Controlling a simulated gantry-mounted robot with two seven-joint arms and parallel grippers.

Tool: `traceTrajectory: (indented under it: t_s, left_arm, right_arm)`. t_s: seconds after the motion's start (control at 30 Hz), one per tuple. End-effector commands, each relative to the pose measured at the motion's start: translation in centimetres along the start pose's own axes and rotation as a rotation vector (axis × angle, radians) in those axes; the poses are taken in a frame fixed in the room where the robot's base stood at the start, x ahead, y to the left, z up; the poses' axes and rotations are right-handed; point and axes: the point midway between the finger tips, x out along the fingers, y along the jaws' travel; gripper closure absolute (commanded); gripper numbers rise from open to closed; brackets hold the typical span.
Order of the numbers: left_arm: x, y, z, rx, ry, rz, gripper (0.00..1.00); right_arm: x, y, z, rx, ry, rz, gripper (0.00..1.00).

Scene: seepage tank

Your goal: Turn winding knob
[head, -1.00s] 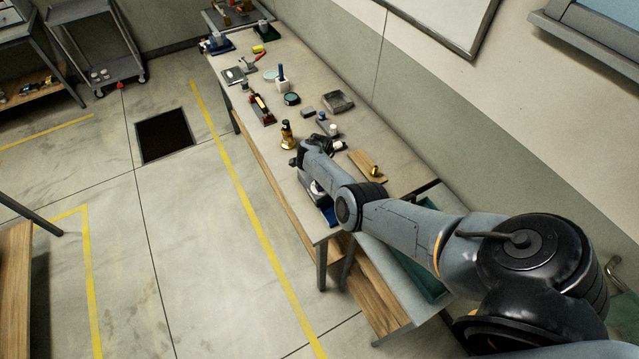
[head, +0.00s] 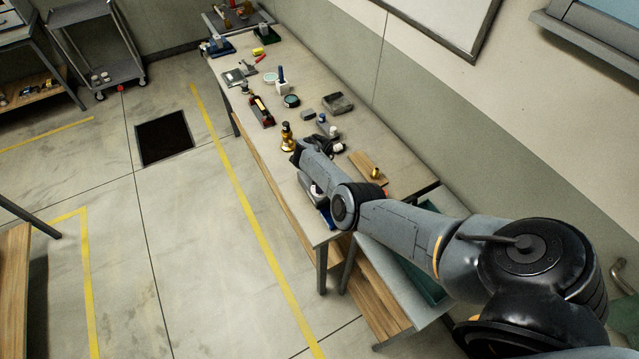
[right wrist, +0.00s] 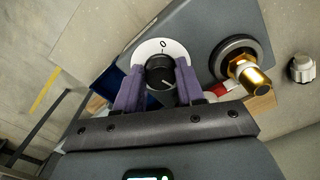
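In the right wrist view, a round black knob (right wrist: 160,72) sits on a white dial (right wrist: 150,48) marked "0" at its top. A light line on the knob's face points to the lower right, away from the "0". The two purple fingers of my right gripper (right wrist: 160,75) lie on opposite sides of the knob, with no clear gap showing. The dial is on a grey box (right wrist: 200,25). In the head view, my right arm reaches over the near end of the bench and hides most of the gripper and knob. My left gripper is not in view.
A brass fitting (right wrist: 252,75) on a dark round collar stands right of the knob, close to the right finger. A small pale knob (right wrist: 302,68) is farther right. The bench (head: 385,145) carries several small tools. A wood block (head: 366,165) lies near my arm.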

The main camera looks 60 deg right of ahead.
Motion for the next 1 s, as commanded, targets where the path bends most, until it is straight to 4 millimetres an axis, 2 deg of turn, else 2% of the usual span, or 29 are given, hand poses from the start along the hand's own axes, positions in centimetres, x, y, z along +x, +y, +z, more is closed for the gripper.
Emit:
traceTrajectory:
  t_s: [0.33, 0.47, 1.0]
  left_arm:
    - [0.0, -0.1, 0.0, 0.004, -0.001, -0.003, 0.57]
    - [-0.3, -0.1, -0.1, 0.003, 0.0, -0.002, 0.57]
    - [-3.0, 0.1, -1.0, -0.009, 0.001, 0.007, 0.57]
  right_arm:
    - [-0.1, 0.0, 0.0, -0.001, 0.0, -0.001, 0.52]
    - [-0.8, -0.1, 0.0, -0.003, 0.0, -0.002, 0.52]
    - [-9.1, -0.1, 0.0, -0.001, -0.001, -0.003, 0.52]
